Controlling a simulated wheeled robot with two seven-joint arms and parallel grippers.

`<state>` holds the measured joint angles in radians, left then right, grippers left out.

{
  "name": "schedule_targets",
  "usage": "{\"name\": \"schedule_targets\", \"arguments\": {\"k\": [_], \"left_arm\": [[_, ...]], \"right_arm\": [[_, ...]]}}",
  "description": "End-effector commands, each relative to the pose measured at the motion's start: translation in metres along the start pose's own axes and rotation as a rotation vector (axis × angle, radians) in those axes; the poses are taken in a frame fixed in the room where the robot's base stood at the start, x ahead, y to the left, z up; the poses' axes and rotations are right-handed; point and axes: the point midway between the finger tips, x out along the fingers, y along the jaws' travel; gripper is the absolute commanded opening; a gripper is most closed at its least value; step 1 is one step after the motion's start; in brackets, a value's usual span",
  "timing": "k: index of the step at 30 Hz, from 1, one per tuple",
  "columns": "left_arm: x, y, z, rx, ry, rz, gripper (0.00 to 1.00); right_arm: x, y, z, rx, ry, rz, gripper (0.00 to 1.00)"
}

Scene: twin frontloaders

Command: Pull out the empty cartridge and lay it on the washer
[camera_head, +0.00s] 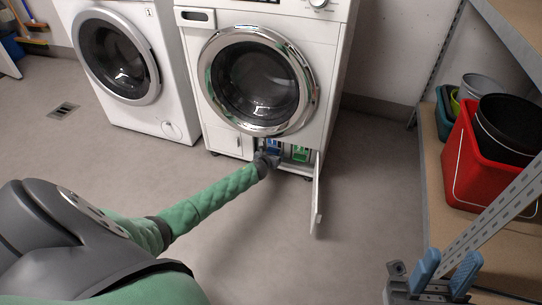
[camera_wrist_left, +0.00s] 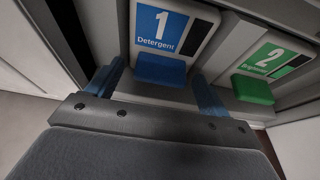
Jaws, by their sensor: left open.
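The right-hand washer (camera_head: 265,85) has its low flap (camera_head: 318,195) swung open. Inside are a blue-labelled cartridge "1 Detergent" (camera_wrist_left: 172,27) with a blue handle (camera_wrist_left: 160,69), and a green-labelled cartridge "2" (camera_wrist_left: 272,62) with a green handle (camera_wrist_left: 253,89). Each label has a dark window; I cannot tell which cartridge is empty. My left gripper (camera_head: 268,156) is at the compartment; in the wrist view its open fingers (camera_wrist_left: 160,82) stand on either side of the blue handle, with no grip visible. My right gripper (camera_head: 446,272) is open and empty at lower right.
A second washer (camera_head: 118,60) stands at left. A shelf (camera_head: 432,180) at right holds a red bin (camera_head: 468,160), a black bucket (camera_head: 510,122) and other containers. A floor drain (camera_head: 63,110) lies at left. The floor before the washers is clear apart from my arm.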

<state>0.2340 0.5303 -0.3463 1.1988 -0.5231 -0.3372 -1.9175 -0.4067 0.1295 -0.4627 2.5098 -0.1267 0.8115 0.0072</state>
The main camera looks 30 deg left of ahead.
Motion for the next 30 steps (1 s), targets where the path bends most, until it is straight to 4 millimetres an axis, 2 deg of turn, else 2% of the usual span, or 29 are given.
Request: {"name": "schedule_targets", "arguments": {"k": [2, 9, 14, 30], "left_arm": [[0.000, 0.000, 0.000, 0.000, 0.000, 0.000, 0.76], [0.000, 0.000, 0.000, 0.000, 0.000, 0.000, 0.29], [-0.002, 0.000, 0.000, 0.000, 0.000, 0.000, 0.29], [-0.026, 0.000, -0.010, -0.001, 0.001, 0.000, 0.29]], "right_arm": [[0.001, 0.000, 0.000, -0.001, 0.005, 0.002, 0.36], [0.004, 0.001, 0.000, -0.003, 0.013, 0.006, 0.36], [0.005, 0.001, -0.001, -0.003, 0.012, 0.009, 0.36], [0.016, 0.001, -0.004, -0.002, 0.010, 0.006, 0.36]]}}
